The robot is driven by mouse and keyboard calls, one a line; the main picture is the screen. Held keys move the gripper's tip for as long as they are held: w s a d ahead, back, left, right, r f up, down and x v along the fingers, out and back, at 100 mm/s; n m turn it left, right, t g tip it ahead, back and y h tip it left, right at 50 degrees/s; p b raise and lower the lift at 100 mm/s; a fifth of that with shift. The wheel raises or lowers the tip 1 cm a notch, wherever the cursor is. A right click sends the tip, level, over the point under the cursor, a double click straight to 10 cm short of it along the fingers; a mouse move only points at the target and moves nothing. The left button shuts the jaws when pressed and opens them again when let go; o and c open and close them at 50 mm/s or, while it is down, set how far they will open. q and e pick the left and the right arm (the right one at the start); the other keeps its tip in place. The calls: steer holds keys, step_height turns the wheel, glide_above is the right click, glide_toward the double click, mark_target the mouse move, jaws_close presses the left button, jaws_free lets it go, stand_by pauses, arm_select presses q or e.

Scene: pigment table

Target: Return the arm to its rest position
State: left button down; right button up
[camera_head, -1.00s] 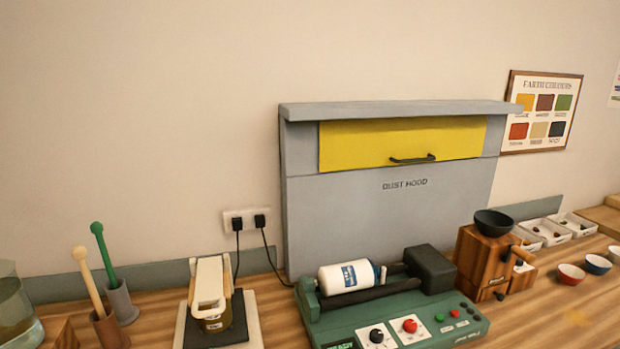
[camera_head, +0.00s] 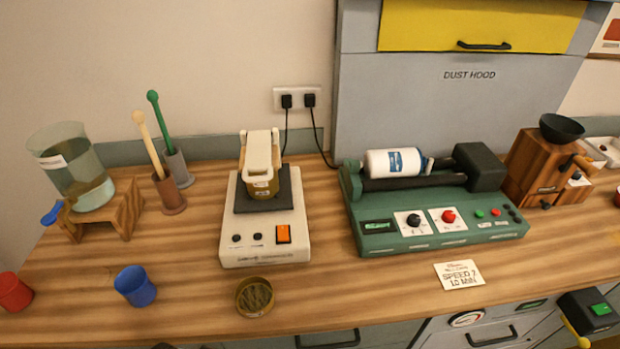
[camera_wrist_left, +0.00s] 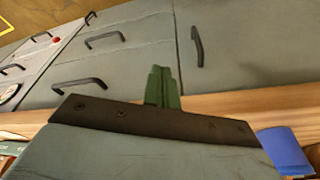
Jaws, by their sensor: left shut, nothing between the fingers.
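My left gripper (camera_wrist_left: 163,88) shows only in the left wrist view. Its green fingers are together and hold nothing. It points toward the grey cabinet front (camera_wrist_left: 140,60) with dark bar handles, and the wooden worktop edge (camera_wrist_left: 215,103) runs behind the fingers. A blue cup (camera_wrist_left: 283,152) shows at the lower right of that view, apart from the fingers. The left arm is not in the head view. My right gripper is not in view.
The worktop (camera_head: 190,280) holds a glass vessel (camera_head: 75,170) on a wooden stand, blue cup (camera_head: 135,286), red cup (camera_head: 14,292), brown dish (camera_head: 255,296), white scale (camera_head: 265,240), green roller machine (camera_head: 430,225) and wooden grinder (camera_head: 545,170). A dark box (camera_head: 592,312) sits at the lower right.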

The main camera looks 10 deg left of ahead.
arm_select(q)
steer(key=s+a+f+g+b, duration=0.15)
steer(key=s+f, duration=0.35)
steer(key=f, duration=1)
steer(key=s+f+b, duration=0.3)
steer(key=s+f, duration=0.3)
steer(key=f, duration=1)
steer(key=s+a+f+b, duration=0.1)
steer(key=s+f, duration=0.5)
steer(key=s, duration=0.2)
steer(key=shift+s+a+f+g+b, duration=0.15)
steer(key=shift+s+a+g+b, duration=0.15)
steer(key=shift+a+g+b, duration=0.05)
steer(key=shift+s, duration=0.1)
